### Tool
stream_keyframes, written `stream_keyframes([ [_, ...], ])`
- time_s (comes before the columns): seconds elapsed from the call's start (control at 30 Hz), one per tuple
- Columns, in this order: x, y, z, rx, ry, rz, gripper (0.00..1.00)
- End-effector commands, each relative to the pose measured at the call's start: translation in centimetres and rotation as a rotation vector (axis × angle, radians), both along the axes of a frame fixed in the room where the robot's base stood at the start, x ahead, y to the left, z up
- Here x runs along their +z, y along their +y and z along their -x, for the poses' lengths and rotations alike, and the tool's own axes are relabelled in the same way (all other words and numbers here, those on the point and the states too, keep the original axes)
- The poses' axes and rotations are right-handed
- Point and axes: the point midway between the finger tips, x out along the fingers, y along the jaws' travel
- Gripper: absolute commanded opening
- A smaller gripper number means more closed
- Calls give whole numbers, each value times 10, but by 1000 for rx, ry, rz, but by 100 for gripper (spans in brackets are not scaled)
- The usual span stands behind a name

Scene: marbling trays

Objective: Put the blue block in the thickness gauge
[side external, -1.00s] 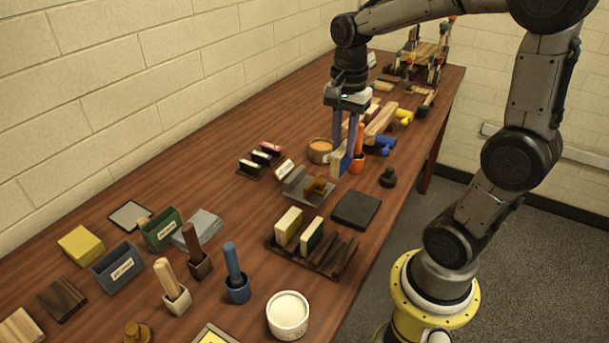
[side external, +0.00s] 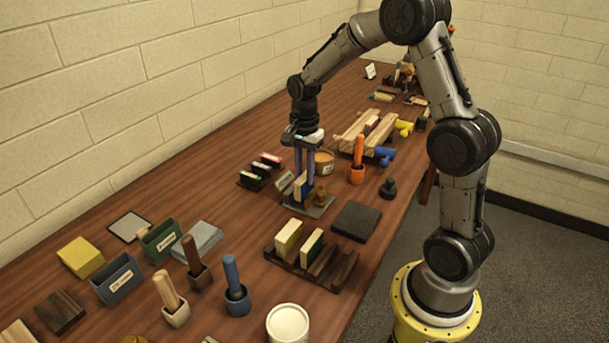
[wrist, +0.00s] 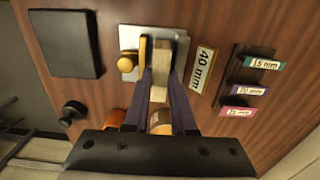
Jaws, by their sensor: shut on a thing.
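My gripper (side external: 304,188) points down over the thickness gauge and is shut on the blue block (side external: 298,191), a slab with a cream face and a blue side. The gauge (side external: 318,211) has a grey base plate and a brass knob; its plate also shows in the wrist view (wrist: 186,40). The block shows in the wrist view (wrist: 160,82) as a pale upright slab between my fingers, beside the gauge's yellow jaw (wrist: 143,52). My fingers hide part of the gauge. I cannot tell whether the block touches the plate.
A "40 mm" label (wrist: 203,68) stands beside the gauge, near a rack of labelled blocks (wrist: 246,88). A dark pad (side external: 356,221) and a slotted wooden rack (side external: 343,270) with two blocks lie in front. An orange cup with a handle (side external: 357,172) stands behind right.

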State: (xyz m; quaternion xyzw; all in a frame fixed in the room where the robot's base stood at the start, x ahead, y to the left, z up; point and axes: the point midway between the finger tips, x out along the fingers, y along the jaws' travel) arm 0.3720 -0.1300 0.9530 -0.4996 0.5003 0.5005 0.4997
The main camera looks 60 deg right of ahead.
Motion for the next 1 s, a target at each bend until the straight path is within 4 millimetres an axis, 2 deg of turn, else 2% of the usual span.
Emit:
stream_keyframes([
  [0.1,-9,0,0,0,-1,0,0],
  [0.5,-14,0,0,0,0,0,0],
  [0.53,-14,0,0,0,0,0,26],
  [0.7,-14,0,0,0,-1,0,54],
  [1.0,-12,0,0,0,-2,0,54],
])
